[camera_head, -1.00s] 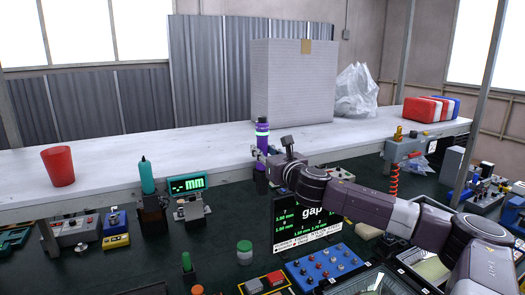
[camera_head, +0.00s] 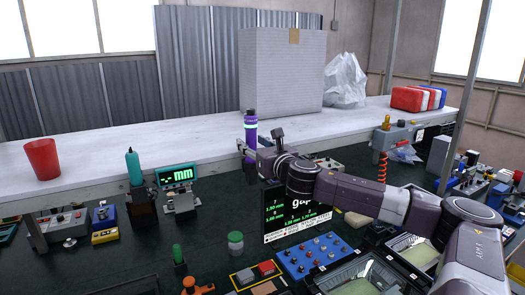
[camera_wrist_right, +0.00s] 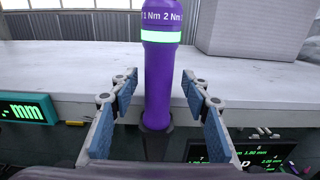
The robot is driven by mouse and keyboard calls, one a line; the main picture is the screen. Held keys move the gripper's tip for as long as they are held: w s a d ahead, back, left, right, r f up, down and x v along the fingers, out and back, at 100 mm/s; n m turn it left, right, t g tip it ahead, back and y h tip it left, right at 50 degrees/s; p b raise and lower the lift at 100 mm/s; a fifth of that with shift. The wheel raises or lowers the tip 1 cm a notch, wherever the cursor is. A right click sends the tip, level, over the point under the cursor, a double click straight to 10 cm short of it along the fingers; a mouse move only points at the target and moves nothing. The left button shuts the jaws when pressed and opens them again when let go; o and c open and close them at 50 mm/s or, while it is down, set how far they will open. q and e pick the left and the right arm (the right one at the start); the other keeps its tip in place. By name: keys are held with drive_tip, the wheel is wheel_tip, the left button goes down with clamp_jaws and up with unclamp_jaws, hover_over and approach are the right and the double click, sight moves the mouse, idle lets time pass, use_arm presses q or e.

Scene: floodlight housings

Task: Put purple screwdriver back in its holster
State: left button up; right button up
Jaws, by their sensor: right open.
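The purple screwdriver (camera_head: 250,128) stands upright at the front edge of the white shelf, with a glowing green-white band near its top. In the right wrist view the purple screwdriver (camera_wrist_right: 160,75) has its lower end in a dark holder (camera_wrist_right: 156,140). My right gripper (camera_head: 245,150) is at the screwdriver. In the right wrist view my right gripper (camera_wrist_right: 158,90) is open, with one blue-padded finger on each side of the purple shaft and gaps visible on both sides. My left gripper is not in view.
A teal screwdriver (camera_head: 133,168) stands in a dark holder to the left, beside a green "mm" display (camera_head: 175,174). A gap screen (camera_head: 290,212) and blue button panel (camera_head: 312,255) lie below my right arm. A large grey box (camera_head: 282,70) stands behind.

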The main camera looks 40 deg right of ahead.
drive_tip(key=shift+v, duration=1.4)
drive_tip(key=v, duration=0.8)
drive_tip(key=shift+s+a+r, duration=0.2)
drive_tip(key=shift+s, duration=0.15)
